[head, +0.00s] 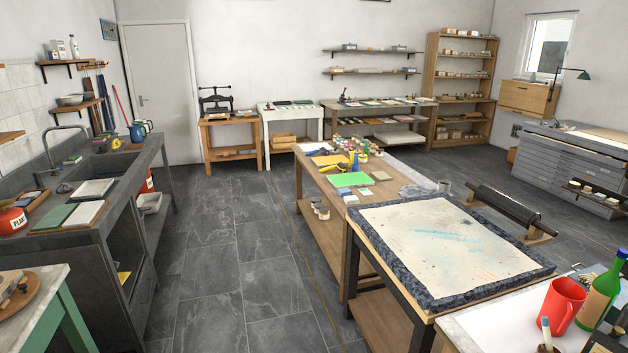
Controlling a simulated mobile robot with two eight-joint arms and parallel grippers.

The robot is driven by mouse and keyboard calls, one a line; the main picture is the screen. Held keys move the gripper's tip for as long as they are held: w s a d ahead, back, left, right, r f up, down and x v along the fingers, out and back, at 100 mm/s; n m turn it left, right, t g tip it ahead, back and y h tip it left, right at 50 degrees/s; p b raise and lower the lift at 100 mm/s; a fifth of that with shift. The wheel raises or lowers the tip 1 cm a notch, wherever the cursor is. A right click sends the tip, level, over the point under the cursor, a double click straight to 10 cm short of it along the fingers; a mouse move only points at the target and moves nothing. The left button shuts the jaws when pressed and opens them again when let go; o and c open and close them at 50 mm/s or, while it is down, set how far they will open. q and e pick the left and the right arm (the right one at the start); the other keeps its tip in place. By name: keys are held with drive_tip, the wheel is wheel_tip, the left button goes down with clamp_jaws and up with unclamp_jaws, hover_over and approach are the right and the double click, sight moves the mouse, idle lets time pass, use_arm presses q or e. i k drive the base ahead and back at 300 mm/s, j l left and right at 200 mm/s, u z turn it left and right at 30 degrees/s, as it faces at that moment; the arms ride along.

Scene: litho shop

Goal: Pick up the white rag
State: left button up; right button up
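A pale grey-white crumpled cloth (417,191) lies at the right end of the wooden worktable (318,187), just behind the large stone slab. It looks like the white rag, though it is small and far off in the head view. A grey cup-like thing (444,186) stands close to its right side. Neither of my grippers shows in the head view, so nothing is seen touching the cloth.
The speckled stone slab (440,300) on its stand is in front of the cloth. A green sheet (350,180) and several small jars lie on the worktable. A red mug (562,303) and green bottle (603,290) stand near right. The tiled floor (235,250) at left is clear.

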sight(352, 200)
drive_tip(key=i, duration=3.25)
drive_tip(key=i+z, duration=0.15)
drive_tip(key=i, duration=0.3)
drive_tip(key=i+j+z, duration=0.15)
drive_tip(key=i, duration=0.35)
